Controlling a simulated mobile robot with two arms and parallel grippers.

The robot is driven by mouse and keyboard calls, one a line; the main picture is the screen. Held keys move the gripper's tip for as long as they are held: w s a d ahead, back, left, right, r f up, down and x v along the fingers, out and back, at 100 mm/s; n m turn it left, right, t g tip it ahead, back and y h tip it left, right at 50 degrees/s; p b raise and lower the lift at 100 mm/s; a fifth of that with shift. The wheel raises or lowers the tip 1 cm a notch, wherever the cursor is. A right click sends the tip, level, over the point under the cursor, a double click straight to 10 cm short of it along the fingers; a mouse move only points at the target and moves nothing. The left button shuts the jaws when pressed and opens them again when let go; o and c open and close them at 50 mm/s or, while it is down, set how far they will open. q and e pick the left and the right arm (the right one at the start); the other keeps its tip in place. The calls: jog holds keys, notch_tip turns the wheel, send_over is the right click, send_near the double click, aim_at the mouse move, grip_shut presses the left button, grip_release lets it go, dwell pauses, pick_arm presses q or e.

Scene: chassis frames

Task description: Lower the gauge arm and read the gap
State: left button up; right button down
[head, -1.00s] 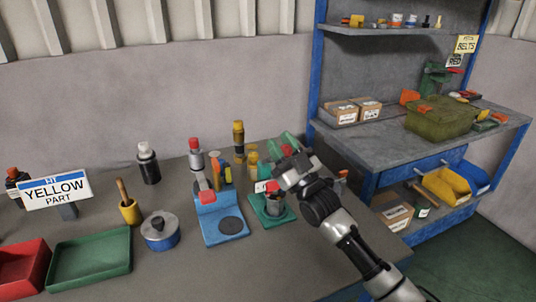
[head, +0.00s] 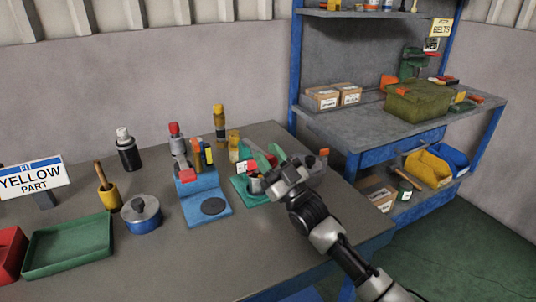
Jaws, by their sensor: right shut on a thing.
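A green gauge stand (head: 243,186) stands on the grey bench, with a dark round part (head: 256,185) on its base. Its green gauge arm (head: 263,161) slants up behind my right gripper (head: 272,180). The right gripper is shut at the arm, and its fingertips and the exact grip are partly hidden by the gripper body. The gap under the arm is too small and covered to read. My left gripper is out of view.
A blue fixture (head: 193,213) with a dark disc stands just left of the gauge. Bottles and small coloured parts stand behind it. A lidded pot (head: 142,216), a green tray (head: 68,246) and a yellow-part sign (head: 32,180) are further left. The front bench is clear.

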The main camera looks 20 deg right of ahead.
jog(key=shift+a+f, duration=0.1)
jog(key=c, duration=1.1)
grip_release()
jog(key=shift+s, duration=0.1)
jog(key=shift+o, duration=1.4)
jog(key=shift+s+r, duration=0.15)
jog(key=shift+r, duration=0.05)
jog(key=shift+s+f, duration=0.25)
jog(key=shift+f, duration=0.2)
jog(key=b+v, duration=0.1)
jog(key=v, duration=0.4)
jog(key=shift+s+r, duration=0.1)
jog(key=shift+s, duration=0.05)
jog(key=s+d, duration=0.4)
jog(key=s, duration=0.6)
jog(key=shift+s+d+r+b, duration=0.2)
jog(key=shift+r+b, duration=0.05)
jog(key=shift+b, duration=0.15)
